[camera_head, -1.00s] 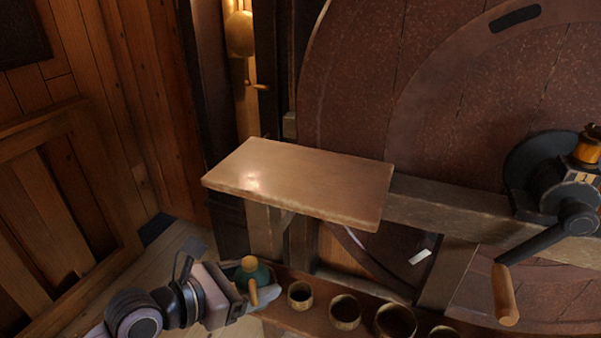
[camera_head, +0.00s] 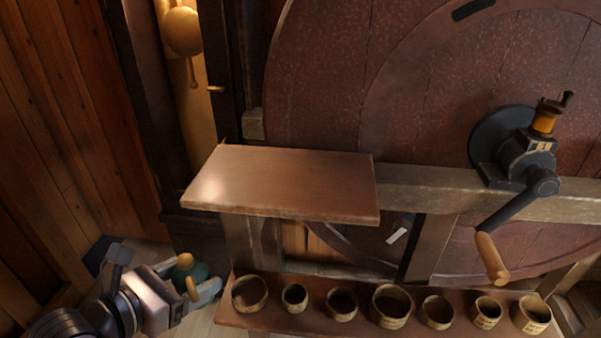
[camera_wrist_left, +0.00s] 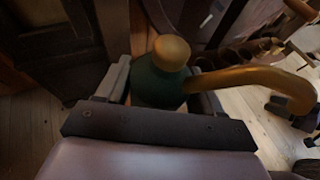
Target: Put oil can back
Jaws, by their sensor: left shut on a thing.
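The oil can (camera_head: 197,271) has a dark green body, a rounded brass top and a brass spout. My left gripper (camera_head: 196,283) is shut on it at the lower left of the head view, left of the low shelf with cups and below the wooden board. In the left wrist view the oil can (camera_wrist_left: 157,84) sits upright between the fingers of the left gripper (camera_wrist_left: 160,88), its spout curving to the right. The can's underside is hidden. My right gripper is not in view.
A wooden board (camera_head: 285,182) juts out in front of a large brown wheel (camera_head: 350,80). Several cups (camera_head: 392,305) stand in a row on a low shelf (camera_head: 270,318). A crank handle (camera_head: 491,257) projects at the right. A brass object (camera_head: 183,32) hangs in a recess.

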